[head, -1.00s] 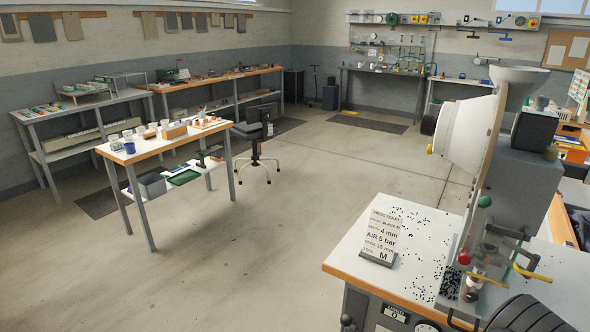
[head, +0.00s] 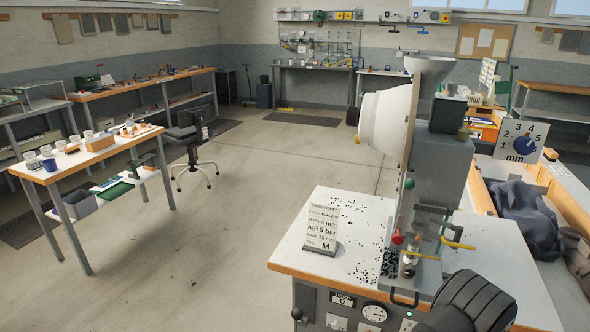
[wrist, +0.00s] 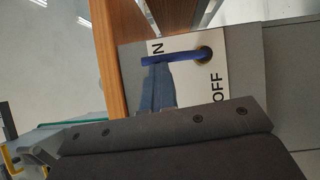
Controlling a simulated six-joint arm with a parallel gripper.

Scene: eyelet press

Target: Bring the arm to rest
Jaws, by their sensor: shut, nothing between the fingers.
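My gripper (wrist: 170,130) shows in the wrist view as a dark grey screwed body filling the lower part of the picture. It is shut and holds nothing; its fingertips are hard to make out. Beyond it is a pale plate (wrist: 190,80) lettered OFF and a partly cut-off word ending in N. A blue lever (wrist: 170,58) on that plate points from its round pivot toward the N. I cannot tell whether my gripper touches the plate. The gripper cannot be made out surely in the head view.
The press bench (head: 340,265) carries a job ticket (head: 321,232), scattered black eyelets and the press with its white drum (head: 385,118). A dial sign marked mm (head: 520,141) stands at right, near dark cloth (head: 525,215). A table with cups (head: 65,170) is at left. Open floor lies between.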

